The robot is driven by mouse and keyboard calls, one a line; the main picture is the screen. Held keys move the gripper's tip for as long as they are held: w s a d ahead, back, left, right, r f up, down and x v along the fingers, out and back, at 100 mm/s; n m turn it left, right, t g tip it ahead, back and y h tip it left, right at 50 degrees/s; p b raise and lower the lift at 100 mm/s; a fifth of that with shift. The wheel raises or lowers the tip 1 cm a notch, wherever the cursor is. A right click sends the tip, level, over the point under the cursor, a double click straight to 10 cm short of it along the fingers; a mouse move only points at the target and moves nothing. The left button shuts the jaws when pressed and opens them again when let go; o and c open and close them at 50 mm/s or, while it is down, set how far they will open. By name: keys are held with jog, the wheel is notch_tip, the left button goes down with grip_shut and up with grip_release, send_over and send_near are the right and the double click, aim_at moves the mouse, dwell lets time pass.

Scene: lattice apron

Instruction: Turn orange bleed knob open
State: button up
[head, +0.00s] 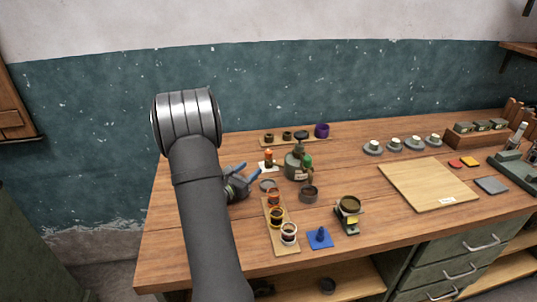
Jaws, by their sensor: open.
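A small orange knob (268,155) stands on a white base on the wooden bench, left of a grey-green vessel. The way the knob is turned is too small to tell. My gripper (251,169) has blue fingertips and is open. It is just left of the knob, low over the bench, and seems apart from it. My arm hides part of the gripper's body and the bench on the left.
The grey-green vessel (296,166) with a bright green part is close on the right. A wooden strip (288,248) with several jars is in front, beside a blue pad (325,243). A row of small pots (287,135) is behind. A pale board (428,190) lies at right.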

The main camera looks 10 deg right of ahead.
aim_at(266, 155)
jog(key=x, duration=1.2)
jog(key=shift+w+d, duration=0.1)
jog(key=shift+d, duration=0.05)
